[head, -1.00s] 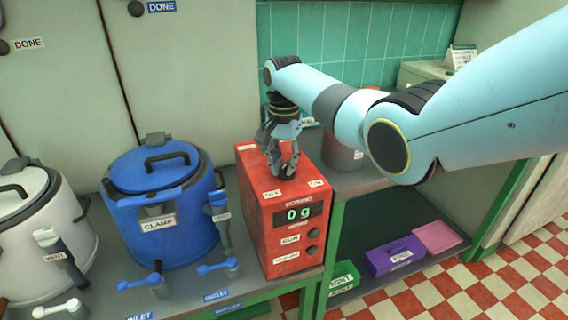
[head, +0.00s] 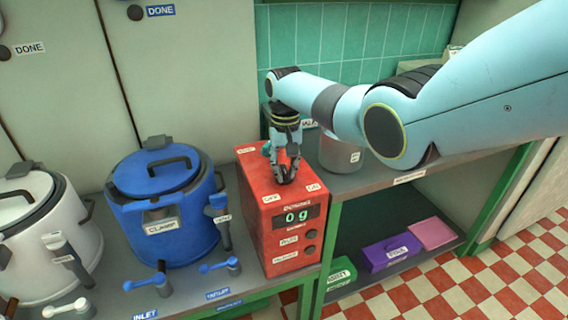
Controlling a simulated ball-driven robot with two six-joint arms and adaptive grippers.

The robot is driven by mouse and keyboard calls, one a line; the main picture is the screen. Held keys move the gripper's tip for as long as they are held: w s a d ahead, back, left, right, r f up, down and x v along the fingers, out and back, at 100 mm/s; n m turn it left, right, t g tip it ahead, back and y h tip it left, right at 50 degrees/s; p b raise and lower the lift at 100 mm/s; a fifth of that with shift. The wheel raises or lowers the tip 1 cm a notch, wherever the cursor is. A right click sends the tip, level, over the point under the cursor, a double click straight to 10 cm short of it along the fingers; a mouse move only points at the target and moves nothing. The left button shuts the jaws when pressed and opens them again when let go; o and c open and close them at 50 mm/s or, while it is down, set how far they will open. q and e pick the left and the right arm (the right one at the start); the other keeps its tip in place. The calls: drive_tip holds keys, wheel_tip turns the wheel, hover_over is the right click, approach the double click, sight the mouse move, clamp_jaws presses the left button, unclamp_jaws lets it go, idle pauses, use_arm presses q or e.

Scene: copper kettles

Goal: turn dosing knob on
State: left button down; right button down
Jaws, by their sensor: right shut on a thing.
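The red dosing box (head: 265,232) stands on the grey counter, its lit display (head: 299,217) reading "0 g". Small white labels sit on its top, near the edges. My right gripper (head: 286,177) points down at the middle of the box's top and is shut on the dosing knob there. The fingers hide the knob, so its angle cannot be read. My left gripper is not in view.
A blue lidded kettle (head: 168,235) stands close left of the box, with a white one (head: 60,265) beyond it. A grey canister (head: 340,152) is behind right. Small blue-handled taps (head: 220,266) line the front edge. Purple (head: 390,252) and pink boxes lie below.

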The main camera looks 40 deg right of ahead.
drive_tip(key=n, duration=0.3)
drive_tip(key=n+p, duration=0.1)
drive_tip(key=n, duration=0.1)
drive_tip(key=shift+d+n, duration=0.25)
drive_tip(key=shift+n, duration=0.05)
drive_tip(key=n, duration=0.5)
drive_tip(key=shift+d, duration=0.25)
drive_tip(key=shift+n, duration=0.4)
drive_tip(key=c, duration=1.3)
unclamp_jaws()
drive_tip(key=shift+r, duration=0.15)
wheel_tip(320, 180, up, 12)
drive_tip(key=shift+f, duration=0.1)
